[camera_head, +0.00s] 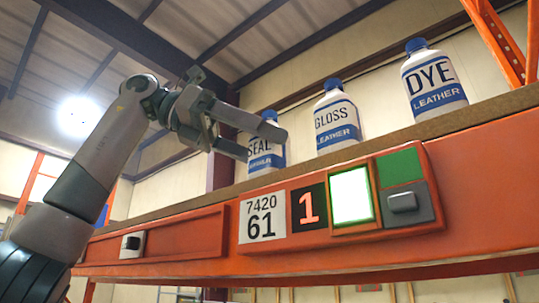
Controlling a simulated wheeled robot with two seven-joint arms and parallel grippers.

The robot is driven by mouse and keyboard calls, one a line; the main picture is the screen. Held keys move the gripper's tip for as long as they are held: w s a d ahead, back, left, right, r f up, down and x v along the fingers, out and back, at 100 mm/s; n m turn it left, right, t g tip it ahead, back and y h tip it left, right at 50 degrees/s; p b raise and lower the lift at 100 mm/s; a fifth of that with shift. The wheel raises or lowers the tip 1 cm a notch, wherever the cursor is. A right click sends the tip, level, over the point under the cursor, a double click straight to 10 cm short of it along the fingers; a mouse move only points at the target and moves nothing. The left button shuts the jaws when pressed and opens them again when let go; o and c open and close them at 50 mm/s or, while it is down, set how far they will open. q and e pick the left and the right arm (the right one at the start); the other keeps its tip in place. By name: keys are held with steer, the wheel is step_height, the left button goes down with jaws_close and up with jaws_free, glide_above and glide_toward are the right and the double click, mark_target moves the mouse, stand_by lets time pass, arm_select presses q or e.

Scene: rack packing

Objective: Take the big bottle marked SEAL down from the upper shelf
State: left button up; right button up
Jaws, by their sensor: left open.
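The big bottle marked SEAL (266,163) stands upright on the upper shelf (350,153), the leftmost of three white bottles with blue caps and blue bands. My left gripper (265,144) comes in from the left, in front of the SEAL bottle's upper part. Its two fingers are apart, and they hide part of the bottle's shoulder and label. I cannot tell whether the fingers touch the bottle. My right gripper is not in view.
Bottles marked GLOSS (337,120) and DYE (433,80) stand to the right on the same shelf. The orange shelf beam (460,190) carries a panel with 7420 61, a 1 and a lit green-framed screen (351,196). An orange upright (500,40) stands at right.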

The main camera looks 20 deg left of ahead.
arm_select(q)
steer(key=shift+w, duration=0.1)
steer(key=shift+w+d+f, duration=0.25)
steer(key=shift+d+f, duration=0.5)
steer(key=shift+d, duration=0.25)
steer(key=shift+p+x, duration=0.55)
steer(key=shift+x, duration=0.9)
steer(key=shift+s+a, duration=0.1)
steer(key=c, duration=1.3)
